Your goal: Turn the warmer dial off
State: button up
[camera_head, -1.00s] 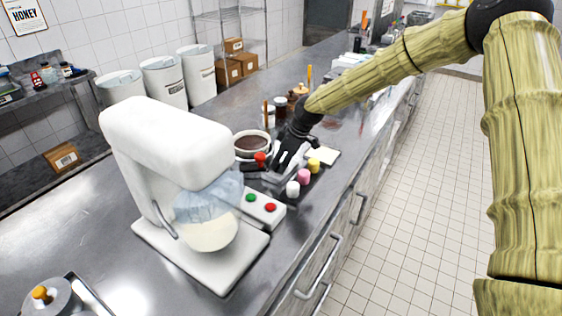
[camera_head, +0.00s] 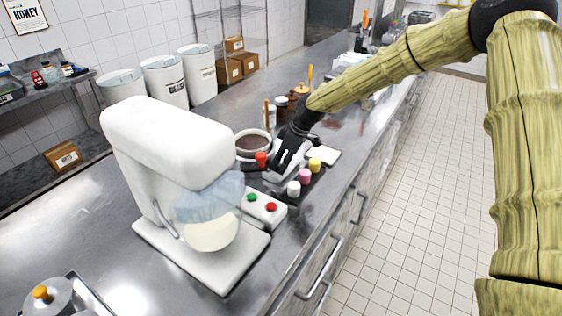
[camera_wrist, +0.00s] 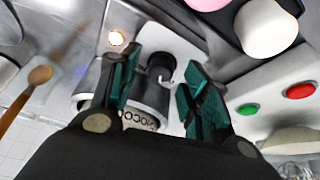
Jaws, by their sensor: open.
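My gripper (camera_head: 282,163) is low over the counter beside the warmer, fingers pointing down. In the wrist view its two dark green fingers (camera_wrist: 158,85) are apart with nothing gripped. A small black knob (camera_wrist: 160,66), which looks like the warmer dial, shows between and beyond the fingertips, with a pale mark near its edge. A small lamp (camera_wrist: 117,38) glows orange on the pale metal surface beside it. I cannot tell whether a finger touches the knob. In the head view my gripper hides the dial. A bowl of dark chocolate (camera_head: 252,143) stands just left of my gripper.
A white stand mixer (camera_head: 165,150) stands in front-left. Its control box (camera_head: 263,208) has a green and a red button. White, pink and yellow-capped bottles (camera_head: 304,175) stand close right of my gripper.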

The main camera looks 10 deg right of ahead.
jog(key=v, duration=1.1)
jog(key=shift+r, duration=0.35)
jog(key=shift+d+f, duration=0.1)
